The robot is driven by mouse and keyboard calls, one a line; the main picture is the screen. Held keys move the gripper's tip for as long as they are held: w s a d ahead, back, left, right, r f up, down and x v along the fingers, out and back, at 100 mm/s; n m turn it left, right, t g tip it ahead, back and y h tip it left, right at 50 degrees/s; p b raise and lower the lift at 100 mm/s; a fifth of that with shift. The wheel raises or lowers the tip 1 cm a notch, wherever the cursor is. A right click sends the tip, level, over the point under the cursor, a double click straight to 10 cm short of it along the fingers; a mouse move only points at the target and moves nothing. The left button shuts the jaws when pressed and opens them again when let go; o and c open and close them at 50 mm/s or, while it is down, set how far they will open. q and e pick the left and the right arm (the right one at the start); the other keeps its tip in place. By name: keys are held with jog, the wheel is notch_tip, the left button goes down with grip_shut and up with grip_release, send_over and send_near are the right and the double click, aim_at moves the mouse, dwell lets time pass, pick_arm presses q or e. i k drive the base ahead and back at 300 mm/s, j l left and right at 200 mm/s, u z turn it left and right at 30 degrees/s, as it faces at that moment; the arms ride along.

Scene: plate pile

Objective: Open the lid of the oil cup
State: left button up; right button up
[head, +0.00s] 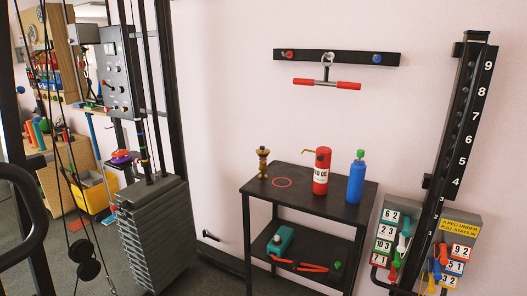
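A small brass cup-like piece (263,163), which looks like the oil cup, stands upright at the left back of a black two-tier stand (313,193). Its top seems covered, but it is too small to tell how the lid sits. A red oil can (321,178) with a thin brass spout stands to its right, its label partly readable as "OIL". Neither of my grippers shows in the head view.
A red ring (282,183) marks the stand's top. A blue bottle (356,180) with a green cap stands at its right. The lower shelf holds a teal object (280,239) and red-handled tool (300,266). A weight stack (155,235) stands left; a numbered post (464,120) stands right.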

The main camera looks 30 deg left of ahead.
aim_at(262, 150)
jog(key=i+j, duration=1.85)
jog(key=j+u, duration=0.05)
jog(key=j, duration=0.05)
